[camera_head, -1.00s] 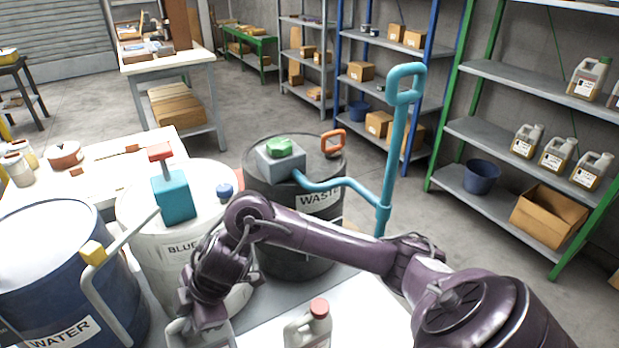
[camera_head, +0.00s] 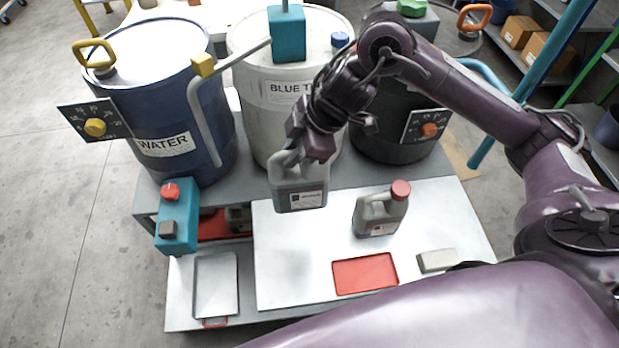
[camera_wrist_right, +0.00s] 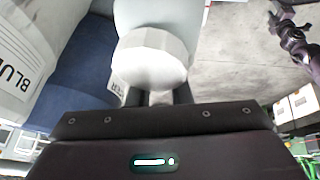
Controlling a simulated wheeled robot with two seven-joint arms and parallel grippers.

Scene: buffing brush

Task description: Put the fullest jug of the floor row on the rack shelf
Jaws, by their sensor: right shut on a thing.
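My right gripper (camera_head: 306,150) is shut on a grey jug (camera_head: 300,193) with a label, at its top, over the back left of the white board. I cannot tell whether this jug rests on the board or hangs just above it. A pale faceted cap (camera_wrist_right: 150,62) fills the middle of the right wrist view, close to the fingers. A second grey jug (camera_head: 380,212) with a red cap stands upright on the board to the right. A dark arm end (camera_wrist_right: 290,30), likely my left, shows at that view's top right; its jaws are unclear. No floor row is in view.
Behind the board stand a blue WATER drum (camera_head: 165,100), a white drum (camera_head: 290,110) and a dark drum (camera_head: 395,145). Part of a shelf rack (camera_head: 590,75) shows at right.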

